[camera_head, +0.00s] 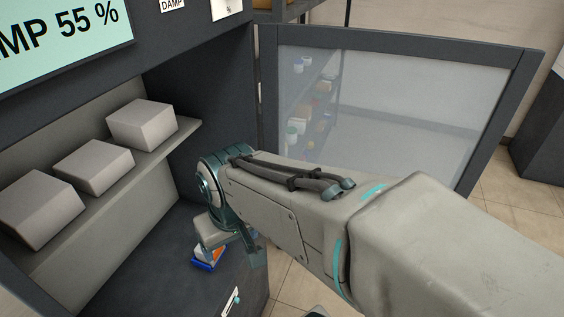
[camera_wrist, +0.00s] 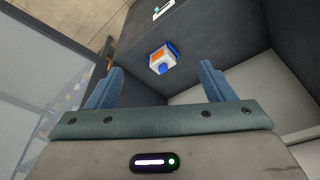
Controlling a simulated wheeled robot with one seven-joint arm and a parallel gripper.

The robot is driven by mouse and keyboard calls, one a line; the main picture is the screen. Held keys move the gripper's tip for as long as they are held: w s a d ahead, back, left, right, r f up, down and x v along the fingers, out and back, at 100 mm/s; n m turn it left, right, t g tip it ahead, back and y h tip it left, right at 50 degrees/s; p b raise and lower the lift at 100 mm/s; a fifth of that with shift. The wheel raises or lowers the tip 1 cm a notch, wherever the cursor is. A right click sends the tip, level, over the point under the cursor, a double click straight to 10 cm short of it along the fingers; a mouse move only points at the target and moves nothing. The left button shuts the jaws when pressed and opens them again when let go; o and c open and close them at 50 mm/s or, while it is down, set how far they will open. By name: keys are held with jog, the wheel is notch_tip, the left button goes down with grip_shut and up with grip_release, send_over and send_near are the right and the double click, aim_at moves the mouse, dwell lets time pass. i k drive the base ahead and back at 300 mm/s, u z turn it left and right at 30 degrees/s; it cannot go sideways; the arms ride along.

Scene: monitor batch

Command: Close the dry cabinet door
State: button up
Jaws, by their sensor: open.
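The dry cabinet (camera_head: 215,80) is dark grey and stands open on the left of the head view. Its door (camera_head: 390,95), a dark frame around a translucent pane, is swung wide out to the right. The door pane also shows at the left of the wrist view (camera_wrist: 45,65). My gripper (camera_wrist: 158,85) is open, its two blue fingers apart with nothing between them. It is at the cabinet's opening, low down, apart from the door.
Pale boxes (camera_head: 92,167) sit on the cabinet's inner shelf. A small white, orange and blue item (camera_wrist: 162,58) lies on the cabinet floor, beyond my fingers. A rack with small containers (camera_head: 318,95) shows through the door pane. A dark block (camera_head: 540,130) stands at far right.

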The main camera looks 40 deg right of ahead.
aim_at(523, 62)
jog(key=k, duration=1.65)
jog(key=z, duration=2.05)
jog(key=i, duration=3.85)
jog(key=u, duration=3.15)
